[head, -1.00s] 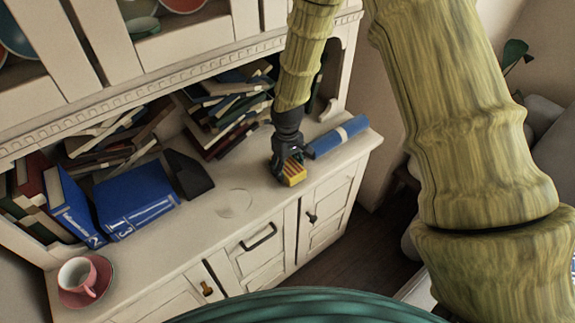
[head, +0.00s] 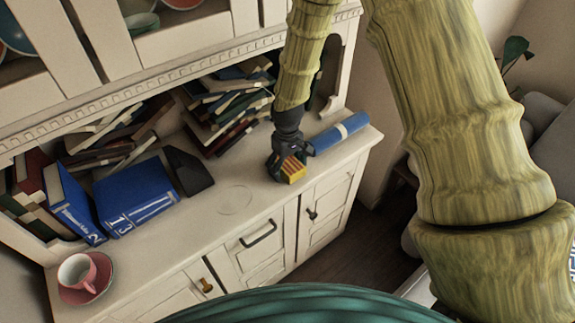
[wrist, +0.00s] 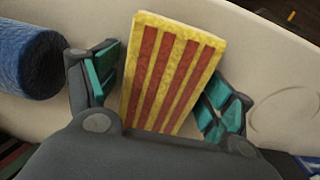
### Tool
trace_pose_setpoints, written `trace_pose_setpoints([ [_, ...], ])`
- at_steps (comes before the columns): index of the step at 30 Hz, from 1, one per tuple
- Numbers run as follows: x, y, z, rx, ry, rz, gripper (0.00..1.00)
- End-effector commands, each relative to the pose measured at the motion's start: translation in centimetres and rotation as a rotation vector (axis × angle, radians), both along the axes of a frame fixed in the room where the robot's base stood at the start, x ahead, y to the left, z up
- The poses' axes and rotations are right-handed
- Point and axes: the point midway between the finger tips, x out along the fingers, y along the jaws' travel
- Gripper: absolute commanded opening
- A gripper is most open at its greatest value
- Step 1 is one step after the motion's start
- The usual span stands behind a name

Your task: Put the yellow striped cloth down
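The yellow cloth with red stripes (head: 293,170) is a small folded block on the cabinet's white top (head: 215,225), near its right end. In the wrist view the cloth (wrist: 170,75) lies between the two fingers of my gripper (wrist: 163,88). The fingers are spread, with a gap at the cloth's left edge. The right finger is very close to the cloth, and I cannot tell if it touches. In the head view my gripper (head: 284,166) is low over the top, and its fingers partly hide the cloth.
A blue roll with a pale band (head: 338,134) lies just right of my gripper. Stacked books (head: 228,110) lean behind it. A dark wedge-shaped object (head: 188,171), blue books (head: 137,196) and a pink cup on a saucer (head: 77,271) stand left. The top between is clear.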

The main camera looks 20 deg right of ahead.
Motion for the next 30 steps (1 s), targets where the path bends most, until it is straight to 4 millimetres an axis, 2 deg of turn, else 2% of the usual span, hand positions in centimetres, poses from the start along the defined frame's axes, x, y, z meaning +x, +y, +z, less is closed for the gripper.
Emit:
trace_pose_setpoints([
  [5,0.0,0.0,0.1,0.0,-0.001,0.0,0.81],
  [11,0.1,0.0,1.4,0.001,-0.002,0.0,0.81],
  [30,0.1,0.0,10.0,0.0,-0.004,0.0,0.81],
])
